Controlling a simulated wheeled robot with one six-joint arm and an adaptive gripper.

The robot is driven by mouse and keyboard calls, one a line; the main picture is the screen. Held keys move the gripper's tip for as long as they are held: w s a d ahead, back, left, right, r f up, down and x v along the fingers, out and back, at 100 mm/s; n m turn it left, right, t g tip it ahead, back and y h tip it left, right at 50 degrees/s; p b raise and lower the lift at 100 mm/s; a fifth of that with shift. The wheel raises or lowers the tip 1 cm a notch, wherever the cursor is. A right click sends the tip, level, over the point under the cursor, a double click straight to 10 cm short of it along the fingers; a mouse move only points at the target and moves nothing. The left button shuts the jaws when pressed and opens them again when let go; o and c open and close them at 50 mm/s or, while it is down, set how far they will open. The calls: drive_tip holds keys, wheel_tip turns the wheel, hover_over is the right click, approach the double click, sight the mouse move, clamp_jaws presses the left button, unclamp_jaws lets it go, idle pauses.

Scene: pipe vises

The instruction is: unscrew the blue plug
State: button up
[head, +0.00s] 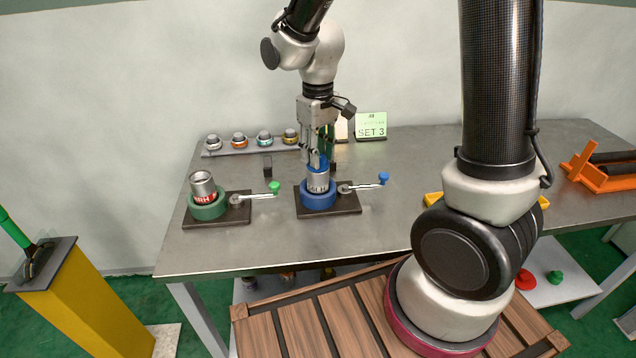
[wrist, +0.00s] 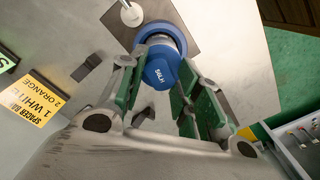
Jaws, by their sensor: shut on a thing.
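The blue plug (wrist: 160,72) has a white mark on its end face that seems to end in "LH". It sits at the top of a steel pipe (head: 317,180) held upright in the blue vise (head: 318,202). My gripper (head: 318,160) points straight down over this vise, with its fingers around the plug. In the wrist view my gripper (wrist: 158,76) has green-padded fingers on both sides of the plug, shut on it. The blue-knobbed handle (head: 383,178) sticks out to the right.
A green vise (head: 207,209) with a red-banded pipe (head: 203,186) stands to the left. Its green-knobbed handle (head: 274,187) reaches toward the blue vise. Behind are a rail of several ringed pieces (head: 239,141) and a SET 3 sign (head: 371,126). An orange rack (head: 598,170) is far right.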

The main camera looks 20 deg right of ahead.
drive_tip(key=m, duration=0.5)
drive_tip(key=shift+m, duration=0.3)
drive_tip(key=m, duration=0.4)
drive_tip(key=shift+m, duration=0.4)
drive_tip(key=m, duration=0.9)
drive_tip(key=shift+m, duration=0.3)
drive_tip(key=o, duration=1.1)
drive_tip(key=shift+c, duration=0.2)
